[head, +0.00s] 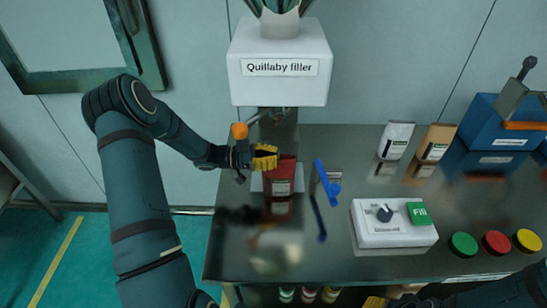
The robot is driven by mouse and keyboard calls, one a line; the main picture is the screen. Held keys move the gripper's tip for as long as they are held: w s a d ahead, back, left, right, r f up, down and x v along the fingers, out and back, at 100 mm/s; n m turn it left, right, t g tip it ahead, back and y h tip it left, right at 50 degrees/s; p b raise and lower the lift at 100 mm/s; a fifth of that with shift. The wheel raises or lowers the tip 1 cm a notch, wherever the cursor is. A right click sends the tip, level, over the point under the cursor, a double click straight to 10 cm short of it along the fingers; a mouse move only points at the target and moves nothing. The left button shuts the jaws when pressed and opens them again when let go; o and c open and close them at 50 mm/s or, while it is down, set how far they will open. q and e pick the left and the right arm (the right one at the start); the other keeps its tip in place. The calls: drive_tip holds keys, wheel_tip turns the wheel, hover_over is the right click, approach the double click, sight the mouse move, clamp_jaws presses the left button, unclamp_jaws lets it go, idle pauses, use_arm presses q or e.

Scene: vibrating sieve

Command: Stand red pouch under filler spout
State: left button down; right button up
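The red pouch (283,178) stands upright on the metal table, below the white Quillaby filler (279,68). The filler's spout (281,111) is above it in the picture; I cannot tell whether the two line up exactly in depth. My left gripper (265,156), with yellow fingers, is at the pouch's upper left edge. Its fingers look close together, but whether they grip the pouch or only touch beside it is unclear. My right gripper (374,302) shows only as a yellow bit at the bottom edge.
A blue lever-like part (328,182) stands just right of the pouch. A white control box (380,226) has a green Fill button (418,213). White (396,140) and brown (436,142) pouches stand at the back right. The table (310,258) is clear in front.

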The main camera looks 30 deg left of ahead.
use_arm(q)
drive_tip(key=shift+f, duration=0.1)
drive_tip(key=c, duration=1.1)
unclamp_jaws()
drive_tip(key=shift+c, duration=0.2)
drive_tip(key=v, duration=1.2)
